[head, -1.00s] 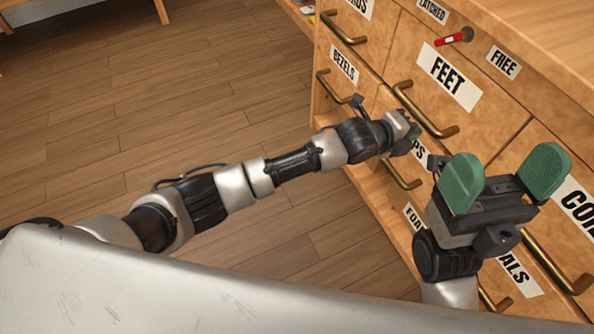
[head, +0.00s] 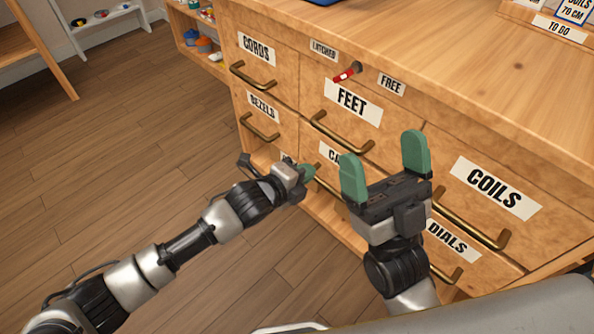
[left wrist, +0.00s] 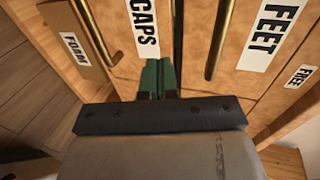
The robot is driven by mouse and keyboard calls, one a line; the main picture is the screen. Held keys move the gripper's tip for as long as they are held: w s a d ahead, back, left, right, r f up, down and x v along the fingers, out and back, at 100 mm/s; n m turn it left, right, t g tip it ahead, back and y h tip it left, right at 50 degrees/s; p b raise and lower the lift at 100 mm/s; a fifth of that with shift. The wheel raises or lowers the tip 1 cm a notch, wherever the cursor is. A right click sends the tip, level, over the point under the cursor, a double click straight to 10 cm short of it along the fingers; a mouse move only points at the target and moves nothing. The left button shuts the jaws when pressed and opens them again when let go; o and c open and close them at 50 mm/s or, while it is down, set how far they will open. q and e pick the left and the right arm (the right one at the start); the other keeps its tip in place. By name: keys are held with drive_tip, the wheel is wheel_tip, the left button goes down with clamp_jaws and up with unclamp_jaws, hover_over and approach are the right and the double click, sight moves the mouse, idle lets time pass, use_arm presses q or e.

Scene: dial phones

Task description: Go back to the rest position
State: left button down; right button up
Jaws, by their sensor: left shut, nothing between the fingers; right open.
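My left gripper (head: 308,172) is low in front of the drawer cabinet (head: 295,66), by the partly hidden drawer label that starts "CA". In the left wrist view its green fingers (left wrist: 158,76) are together with nothing between them, in front of the CAPS drawer (left wrist: 146,30). I cannot tell whether they touch the drawer front. My right gripper (head: 385,168) is raised in front of the cabinet, its two green fingers wide apart and pointing up, empty. It hides part of the drawer fronts between the "CA" label and the COILS label (head: 494,188).
The drawers have brass handles, such as the FEET handle (head: 342,134). A red latch lever (head: 347,72) sits between LATCHED and FREE. A shelf (head: 192,36) with small items stands at the back left. Wooden floor (head: 130,150) is open on the left.

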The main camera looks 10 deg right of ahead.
use_arm(q)
drive_tip(key=shift+p+v, duration=0.35)
drive_tip(key=shift+v, duration=0.9)
use_arm(e)
drive_tip(key=shift+w+a+f+g+h, duration=0.1)
drive_tip(key=shift+w+f+g+h, duration=0.1)
drive_tip(key=shift+w+f+g, duration=0.35)
drive_tip(key=shift+w+a+f+g+h, duration=0.1)
drive_tip(key=shift+w+f+g+h, duration=0.15)
drive_tip(key=shift+w+g, duration=0.5)
use_arm(q)
drive_tip(key=shift+r, duration=0.1)
